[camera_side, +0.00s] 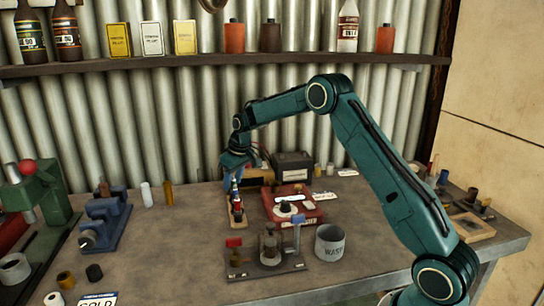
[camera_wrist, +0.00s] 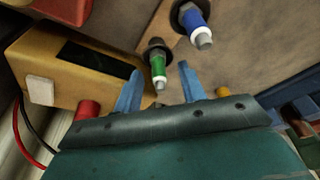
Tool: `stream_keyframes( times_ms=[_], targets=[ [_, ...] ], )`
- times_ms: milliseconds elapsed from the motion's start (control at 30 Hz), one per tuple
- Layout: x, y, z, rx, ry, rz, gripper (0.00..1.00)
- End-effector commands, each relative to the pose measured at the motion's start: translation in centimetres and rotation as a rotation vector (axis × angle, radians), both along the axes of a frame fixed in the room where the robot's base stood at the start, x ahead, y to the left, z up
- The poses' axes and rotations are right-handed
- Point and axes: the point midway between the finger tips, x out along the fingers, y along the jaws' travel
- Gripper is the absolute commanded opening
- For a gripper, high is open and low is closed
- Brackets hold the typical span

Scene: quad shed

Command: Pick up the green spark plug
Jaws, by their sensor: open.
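The green spark plug (camera_wrist: 158,67) shows in the wrist view, between and just beyond the two blue fingers of my gripper (camera_wrist: 155,85). It has a green band, a white ring and a metal tip, and a dark collar at its far end. My gripper is open and I see nothing held in it. A blue spark plug (camera_wrist: 195,25) stands close by in the wrist view. In the side view my gripper (camera_side: 235,170) points down above a narrow wooden rack (camera_side: 238,216) of plugs. The plugs there are too small to tell the green one apart.
A red tray (camera_side: 308,215) lies right of the rack. A tan meter box (camera_wrist: 70,75) sits beside the plug.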

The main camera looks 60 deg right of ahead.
Motion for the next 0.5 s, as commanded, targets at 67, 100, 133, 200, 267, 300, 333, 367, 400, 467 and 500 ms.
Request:
stream_keyframes(
  times_ms=[67,100,133,200,267,300,333,367,400,467,500],
  targets=[
    [-0.01,0.00,0.02,0.000,0.000,0.000,0.41],
    [-0.01,0.00,0.03,0.000,0.000,0.000,0.41],
    [-0.01,0.00,0.03,0.000,0.000,0.000,0.41],
    [-0.01,0.00,0.03,0.000,0.000,0.000,0.27],
    [-0.01,0.00,0.03,0.000,0.000,0.000,0.15],
    [-0.01,-0.01,0.03,0.000,0.000,0.000,0.07],
    [-0.01,-0.01,0.03,0.000,0.000,0.000,0.01],
    [-0.01,-0.01,0.03,0.000,0.000,0.000,0.00],
    [-0.02,0.00,0.03,0.000,0.000,0.000,0.00],
    [0.00,-0.01,0.05,0.000,0.000,0.000,0.00],
    [0.00,-0.01,0.05,0.000,0.000,0.000,0.00]
  ],
)
